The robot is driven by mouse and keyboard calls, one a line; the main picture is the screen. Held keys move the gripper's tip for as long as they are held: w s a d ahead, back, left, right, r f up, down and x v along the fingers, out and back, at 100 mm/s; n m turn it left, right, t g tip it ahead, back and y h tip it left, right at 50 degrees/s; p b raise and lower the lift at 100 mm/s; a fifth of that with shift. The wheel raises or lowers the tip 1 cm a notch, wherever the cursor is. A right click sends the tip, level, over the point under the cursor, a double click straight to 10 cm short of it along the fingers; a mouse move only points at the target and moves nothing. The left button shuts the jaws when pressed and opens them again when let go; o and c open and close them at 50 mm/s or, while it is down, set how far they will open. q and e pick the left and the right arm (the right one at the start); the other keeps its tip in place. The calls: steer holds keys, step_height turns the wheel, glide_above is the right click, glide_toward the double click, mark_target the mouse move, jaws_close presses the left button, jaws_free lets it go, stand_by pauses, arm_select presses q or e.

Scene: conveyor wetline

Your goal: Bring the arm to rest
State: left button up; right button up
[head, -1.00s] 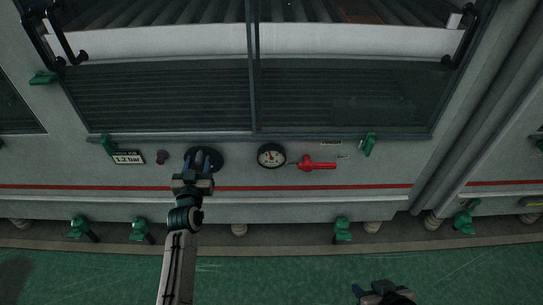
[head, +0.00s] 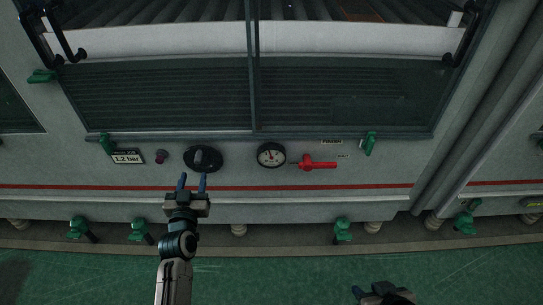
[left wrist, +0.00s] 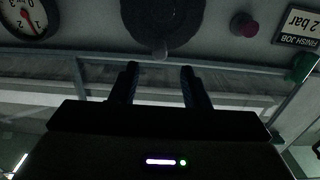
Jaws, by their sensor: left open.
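My left gripper (head: 192,183) is open and empty in the head view, just below the black round knob (head: 203,158) on the grey machine panel and apart from it. In the left wrist view its two fingers (left wrist: 160,84) stand apart with nothing between them, and the knob (left wrist: 163,18) shows beyond them at the top. My right gripper (head: 379,290) is partly in view at the bottom edge of the head view; whether its fingers are open or shut does not show.
Right of the knob are a pressure gauge (head: 271,155) and a red valve handle (head: 318,163). Green clamps line the machine. The green floor (head: 270,275) in front is clear.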

stand_by(0.4)
